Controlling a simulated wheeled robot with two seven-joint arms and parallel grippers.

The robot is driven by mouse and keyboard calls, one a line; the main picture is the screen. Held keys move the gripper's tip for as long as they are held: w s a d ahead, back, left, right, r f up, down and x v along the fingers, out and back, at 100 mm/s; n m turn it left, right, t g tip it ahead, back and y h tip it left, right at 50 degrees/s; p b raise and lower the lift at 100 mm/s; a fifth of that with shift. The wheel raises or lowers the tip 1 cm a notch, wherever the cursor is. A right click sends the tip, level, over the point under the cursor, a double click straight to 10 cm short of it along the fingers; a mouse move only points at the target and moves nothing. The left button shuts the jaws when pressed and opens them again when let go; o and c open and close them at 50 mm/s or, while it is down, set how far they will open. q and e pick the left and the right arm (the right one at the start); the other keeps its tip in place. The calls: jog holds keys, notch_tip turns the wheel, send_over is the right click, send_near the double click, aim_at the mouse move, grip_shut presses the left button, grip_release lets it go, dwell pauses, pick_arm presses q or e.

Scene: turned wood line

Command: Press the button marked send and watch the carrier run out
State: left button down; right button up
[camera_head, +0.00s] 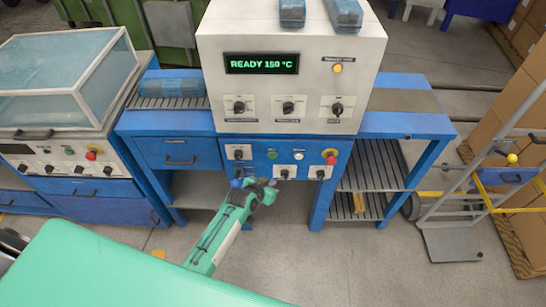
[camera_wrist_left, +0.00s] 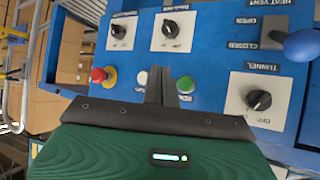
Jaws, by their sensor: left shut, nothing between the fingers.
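The blue control panel (camera_head: 258,153) sits on the front of the white machine. It bears a green button (camera_head: 272,155), a white button (camera_head: 298,156) and a red knob on a yellow base (camera_head: 330,158). My left gripper (camera_head: 265,184) is just in front of the panel's lower part, shut and empty. In the left wrist view, its fingertips (camera_wrist_left: 160,70) overlap the panel between the white button (camera_wrist_left: 142,78) and the green button (camera_wrist_left: 185,84); contact is unclear. I cannot read which button is marked send. No carrier is clearly identifiable. My right gripper is out of view.
The display (camera_head: 262,64) reads READY 150 °C. A blue ball knob (camera_wrist_left: 301,45) is near the gripper, beside the heat vent label. A hand truck (camera_head: 475,200) and cartons stand at right.

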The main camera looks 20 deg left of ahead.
aim_at(273, 156)
pick_arm(q)
jog(key=w+a+b, duration=0.2)
jog(key=w+b, duration=0.3)
jog(key=w, duration=0.3)
jog(key=shift+w+a, duration=0.15)
jog(key=shift+a, duration=0.05)
dwell(1.1)
jog(key=shift+w, duration=0.1)
dwell(0.7)
jog(key=shift+w+a, duration=0.15)
jog(key=shift+w, duration=0.15)
